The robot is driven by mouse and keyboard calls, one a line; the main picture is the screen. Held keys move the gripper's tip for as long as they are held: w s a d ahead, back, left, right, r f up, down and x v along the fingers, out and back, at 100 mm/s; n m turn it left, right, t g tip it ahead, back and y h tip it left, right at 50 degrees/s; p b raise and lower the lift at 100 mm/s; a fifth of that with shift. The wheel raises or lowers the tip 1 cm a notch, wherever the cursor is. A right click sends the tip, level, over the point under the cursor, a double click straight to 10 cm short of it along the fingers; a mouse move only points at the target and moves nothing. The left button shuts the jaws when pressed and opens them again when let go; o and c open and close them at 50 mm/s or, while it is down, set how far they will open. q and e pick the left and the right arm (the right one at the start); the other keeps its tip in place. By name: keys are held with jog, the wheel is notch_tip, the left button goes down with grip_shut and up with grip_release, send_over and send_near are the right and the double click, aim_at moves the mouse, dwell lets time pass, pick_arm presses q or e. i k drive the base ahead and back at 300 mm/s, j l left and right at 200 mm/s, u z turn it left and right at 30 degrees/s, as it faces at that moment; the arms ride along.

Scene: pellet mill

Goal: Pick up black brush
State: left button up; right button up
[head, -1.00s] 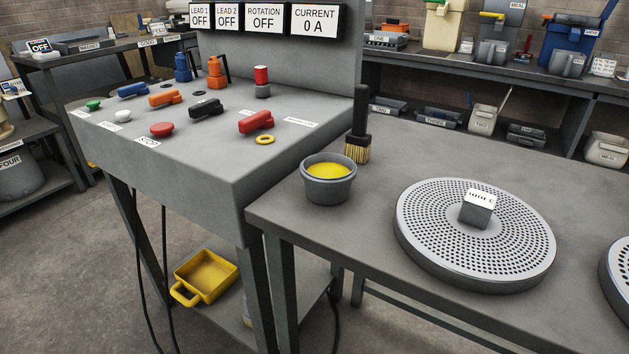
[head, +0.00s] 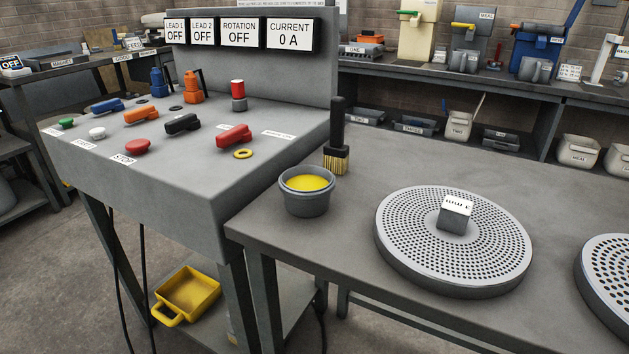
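The black brush (head: 338,136) stands upright on the grey table, black handle up and pale bristles down. It is just behind and to the right of a grey bowl (head: 306,201) of yellow contents, close to the control console's right side. Neither of my grippers shows in the head view.
A perforated round plate (head: 399,253) with a small metal block (head: 455,213) lies on the table (head: 340,233); another plate (head: 610,265) is at the right edge. The control console (head: 205,196) with knobs stands left. Shelves with bins are behind. The table around the brush's right side is clear.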

aim_at(335, 153)
jog(key=i+j+z, duration=0.3)
jog(key=j+z, duration=0.15)
jog(key=i+j+z, duration=0.2)
jog(key=j, duration=0.25)
jog(key=k+l, duration=0.05)
